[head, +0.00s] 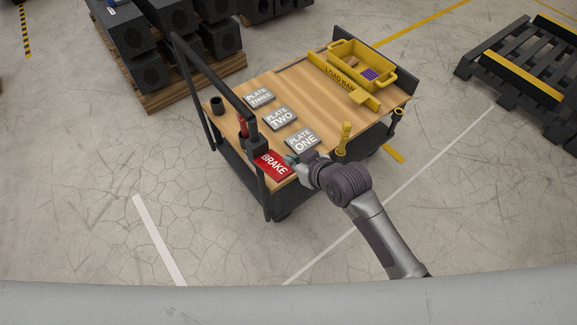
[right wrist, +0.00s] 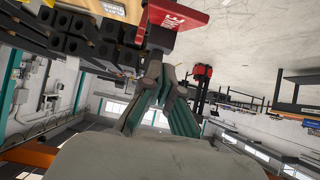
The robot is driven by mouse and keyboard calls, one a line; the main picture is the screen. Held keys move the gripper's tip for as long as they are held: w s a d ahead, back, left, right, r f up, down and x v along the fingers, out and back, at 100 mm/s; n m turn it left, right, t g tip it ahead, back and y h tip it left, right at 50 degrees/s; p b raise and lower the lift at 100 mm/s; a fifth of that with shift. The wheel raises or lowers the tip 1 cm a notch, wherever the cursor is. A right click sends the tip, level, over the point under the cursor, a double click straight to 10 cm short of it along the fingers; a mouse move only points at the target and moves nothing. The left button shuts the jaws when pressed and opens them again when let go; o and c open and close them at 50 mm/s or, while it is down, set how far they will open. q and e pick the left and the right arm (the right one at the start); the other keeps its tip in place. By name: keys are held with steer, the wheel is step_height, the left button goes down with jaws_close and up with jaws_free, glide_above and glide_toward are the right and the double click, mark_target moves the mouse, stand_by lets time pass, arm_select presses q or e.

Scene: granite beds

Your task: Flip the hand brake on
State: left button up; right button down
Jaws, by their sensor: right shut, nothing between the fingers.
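The hand brake shows as a red plate lettered BRAKE (head: 271,165) at the near corner of the wooden-topped cart (head: 235,128), beside the black push-handle frame (head: 262,190). In the right wrist view the red plate (right wrist: 183,14) is at the top edge, with a dark block (right wrist: 160,39) just below it. My right gripper (head: 291,160) is at the right end of the red plate, shut and empty. Its fingertips (right wrist: 165,72) point toward the dark block; I cannot tell whether they touch. My left gripper is not in view.
Grey plates marked ONE (head: 302,139), TWO (head: 280,119) and THREE (head: 259,97) lie on the cart. A yellow post (head: 345,138) stands near my right wrist. A yellow bin (head: 362,67) is at the far end. The floor around the cart's near side is clear.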

mark_target(288, 173)
steer(key=x, duration=0.3)
steer(key=shift+w+a+f, duration=0.2)
steer(key=shift+w+a, duration=0.05)
steer(key=shift+w, duration=0.05)
steer(key=shift+s+d+f+p, duration=0.15)
steer(key=shift+f+p, duration=0.1)
steer(key=shift+f, duration=0.35)
steer(key=shift+s+d+f+p, duration=0.1)
steer(key=shift+s+f+p, duration=0.15)
steer(key=shift+f, duration=0.4)
steer(key=shift+s+d+f, duration=0.3)
steer(key=shift+f, duration=0.35)
steer(key=shift+w+a, duration=0.1)
steer(key=shift+f, duration=0.1)
